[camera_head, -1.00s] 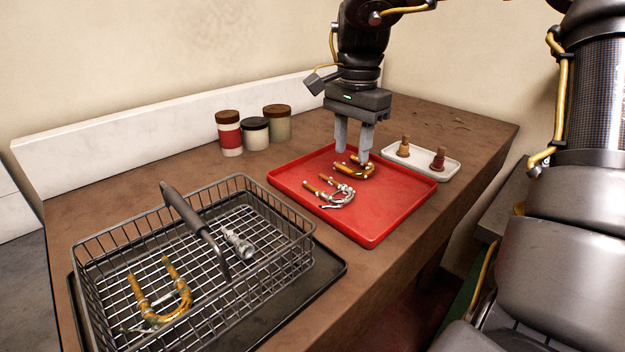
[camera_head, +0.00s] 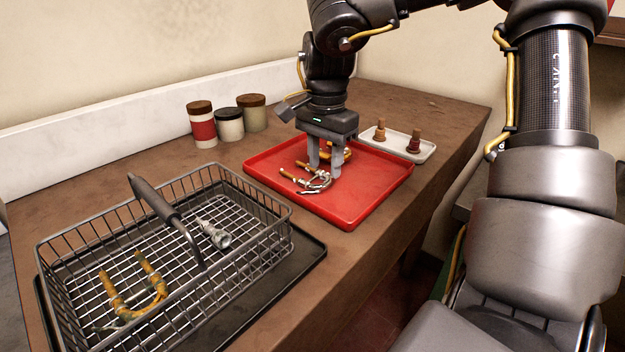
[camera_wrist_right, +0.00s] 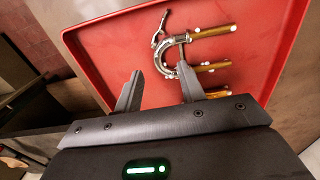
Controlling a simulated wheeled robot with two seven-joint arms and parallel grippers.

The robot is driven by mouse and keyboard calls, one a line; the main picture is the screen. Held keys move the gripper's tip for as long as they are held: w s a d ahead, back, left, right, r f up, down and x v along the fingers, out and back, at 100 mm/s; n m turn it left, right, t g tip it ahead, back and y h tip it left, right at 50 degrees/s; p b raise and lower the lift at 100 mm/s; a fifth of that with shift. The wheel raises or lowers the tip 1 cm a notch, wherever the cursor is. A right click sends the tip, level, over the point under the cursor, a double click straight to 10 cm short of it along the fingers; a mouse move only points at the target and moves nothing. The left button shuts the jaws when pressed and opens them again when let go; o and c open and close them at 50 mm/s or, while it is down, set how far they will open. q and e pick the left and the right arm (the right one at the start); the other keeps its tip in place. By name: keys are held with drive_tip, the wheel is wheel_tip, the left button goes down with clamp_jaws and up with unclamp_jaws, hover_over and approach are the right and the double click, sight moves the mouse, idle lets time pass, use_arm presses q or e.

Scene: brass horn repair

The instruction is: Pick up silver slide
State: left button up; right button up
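The silver slide (camera_head: 320,182), a U-shaped tube with brass-coloured leg ends, lies on the red tray (camera_head: 362,203). In the right wrist view the silver slide (camera_wrist_right: 171,52) lies just beyond my fingertips, its bend near the right finger. My right gripper (camera_head: 324,172) is open and empty, pointing down over the tray; its fingers also show apart in the right wrist view (camera_wrist_right: 158,72). A second, brass slide (camera_head: 336,154) lies behind it, partly hidden by the fingers. I cannot tell whether the fingers touch either slide. My left gripper is out of view.
A wire basket (camera_head: 268,203) with a brass U-slide (camera_head: 150,297) and a silver mouthpiece-like part (camera_head: 215,235) stands at the left on a dark mat. Several jars (camera_head: 229,125) stand behind.

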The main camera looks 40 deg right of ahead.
sight(325, 181)
wheel_tip(325, 181, down, 4)
drive_tip(key=shift+d+r, duration=0.15)
drive_tip(key=shift+s, duration=0.1)
clamp_jaws()
drive_tip(key=shift+r, duration=0.1)
